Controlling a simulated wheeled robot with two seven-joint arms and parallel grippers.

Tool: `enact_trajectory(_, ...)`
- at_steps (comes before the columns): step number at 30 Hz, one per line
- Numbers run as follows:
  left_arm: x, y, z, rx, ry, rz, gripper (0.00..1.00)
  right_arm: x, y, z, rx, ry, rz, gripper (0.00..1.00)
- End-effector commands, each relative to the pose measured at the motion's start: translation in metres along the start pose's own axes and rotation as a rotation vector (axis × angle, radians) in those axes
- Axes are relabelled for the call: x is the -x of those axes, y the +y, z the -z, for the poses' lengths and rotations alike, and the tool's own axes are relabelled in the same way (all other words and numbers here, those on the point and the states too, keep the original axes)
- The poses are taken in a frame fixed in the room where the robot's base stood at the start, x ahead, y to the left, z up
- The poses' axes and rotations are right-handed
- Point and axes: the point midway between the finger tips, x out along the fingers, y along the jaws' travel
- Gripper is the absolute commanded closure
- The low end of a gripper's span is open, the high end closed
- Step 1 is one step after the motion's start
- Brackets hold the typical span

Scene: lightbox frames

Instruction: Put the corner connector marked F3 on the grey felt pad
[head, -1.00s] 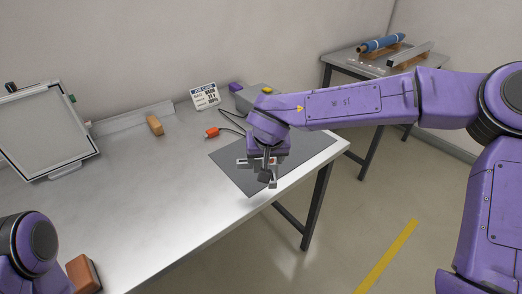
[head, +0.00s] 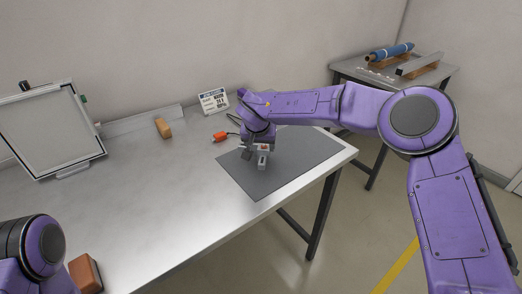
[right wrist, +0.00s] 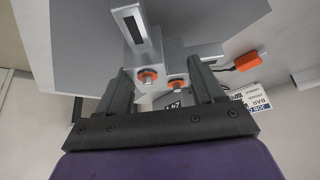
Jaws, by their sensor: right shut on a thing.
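My right gripper (head: 261,147) is shut on a light grey corner connector (head: 262,160), over the left part of the grey felt pad (head: 295,165). In the right wrist view the connector (right wrist: 135,25) shows a slotted arm and two orange knobs, between and beyond the fingers (right wrist: 163,92). A small marking shows between the fingers, but I cannot read it surely. I cannot tell whether the connector touches the pad. The pad lies flat at the table's right end. My left gripper is out of view; only part of my left arm shows at lower left.
An orange plug (head: 221,136) lies left of the pad, with a job card (head: 213,102) behind it. A wooden block (head: 162,128), a framed light panel (head: 50,132) and a brown block (head: 86,273) are farther left. The table's middle (head: 170,190) is clear.

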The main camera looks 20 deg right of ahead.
Motion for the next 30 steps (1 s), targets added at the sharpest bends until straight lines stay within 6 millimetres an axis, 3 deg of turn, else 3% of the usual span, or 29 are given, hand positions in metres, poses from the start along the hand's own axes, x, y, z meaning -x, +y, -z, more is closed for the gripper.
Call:
enact_trajectory(5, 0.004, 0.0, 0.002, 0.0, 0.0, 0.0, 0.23, -0.024, 0.0, -0.014, 0.001, -0.002, -0.001, 0.71)
enact_trajectory(16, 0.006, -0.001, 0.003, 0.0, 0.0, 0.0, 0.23, -0.028, 0.0, -0.016, 0.0, -0.002, 0.0, 0.71)
enact_trajectory(17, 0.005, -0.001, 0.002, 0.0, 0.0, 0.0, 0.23, -0.029, 0.0, -0.016, 0.0, -0.002, 0.0, 0.23)
enact_trajectory(18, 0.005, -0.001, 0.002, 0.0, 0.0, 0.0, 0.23, -0.029, 0.0, -0.016, 0.0, -0.002, 0.0, 0.1)
enact_trajectory(27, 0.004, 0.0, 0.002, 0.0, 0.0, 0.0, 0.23, -0.028, 0.0, -0.016, 0.0, -0.001, 0.0, 0.07)
enact_trajectory(30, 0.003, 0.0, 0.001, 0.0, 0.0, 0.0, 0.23, -0.018, 0.0, -0.014, -0.002, 0.0, 0.001, 0.07)
